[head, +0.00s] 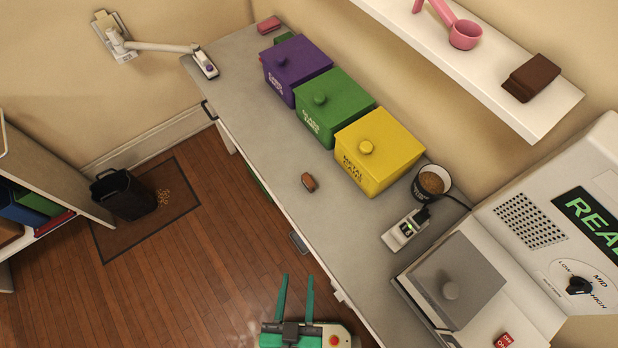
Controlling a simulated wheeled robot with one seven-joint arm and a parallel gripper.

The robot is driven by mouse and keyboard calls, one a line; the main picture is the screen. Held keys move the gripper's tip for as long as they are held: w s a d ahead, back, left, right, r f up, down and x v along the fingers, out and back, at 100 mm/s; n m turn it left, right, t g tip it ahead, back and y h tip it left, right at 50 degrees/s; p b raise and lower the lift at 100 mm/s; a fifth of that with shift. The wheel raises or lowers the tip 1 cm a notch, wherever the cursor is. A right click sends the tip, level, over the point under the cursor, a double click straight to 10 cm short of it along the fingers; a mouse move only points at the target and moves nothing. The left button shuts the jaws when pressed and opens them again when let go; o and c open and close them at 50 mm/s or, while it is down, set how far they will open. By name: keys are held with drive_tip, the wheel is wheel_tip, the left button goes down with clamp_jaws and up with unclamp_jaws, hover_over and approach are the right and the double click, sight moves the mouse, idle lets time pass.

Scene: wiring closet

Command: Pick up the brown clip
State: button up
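A larger dark brown wedge-shaped piece (531,78) rests on the white wall shelf (562,108) at the upper right.
Purple (283,58), green (322,122) and yellow (392,172) lidded boxes line the counter's back. A cup (418,190), a power adapter (405,230) and a large machine (550,210) stand at right. A pink scoop (465,34) is on the shelf. The counter's front strip is mostly clear.

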drive_tip(key=w+a+f+n+g, duration=0.1)
drive_tip(key=w+a+f+g, duration=0.3)
drive_tip(key=a, duration=0.4)
drive_tip(key=w+a+f+n+g, duration=0.1)
drive_tip(key=w+a+f+g, duration=0.2)
drive_tip(key=a+f, duration=0.4)
drive_tip(key=w+a+r+n+g, duration=0.1)
drive_tip(key=w+a+r, duration=0.1)
drive_tip(key=w, duration=0.6)
drive_tip(key=n+g, duration=0.3)
drive_tip(key=g, duration=0.1)
approach(308, 179)
drive_tip(key=shift+y, duration=0.4)
drive_tip(key=a+f, duration=0.1)
drive_tip(key=a, duration=0.1)
drive_tip(key=a+f, duration=0.4)
drive_tip(key=shift+w+a, duration=0.1)
drive_tip(key=shift+a, duration=0.1)
drive_tip(key=shift+n+g, duration=0.6)
drive_tip(key=shift+g, duration=0.2)
drive_tip(key=d+r, duration=0.1)
drive_tip(key=d, duration=0.1)
drive_tip(key=d+r, duration=0.2)
drive_tip(key=d, duration=0.1)
drive_tip(key=w+d+r, duration=0.1)
drive_tip(key=d+r, duration=0.1)
drive_tip(key=shift+d, duration=0.2)
drive_tip(key=shift+d+f, duration=0.15)
wheel_tip(308, 179, down, 10)
drive_tip(key=shift+w+f, duration=0.1)
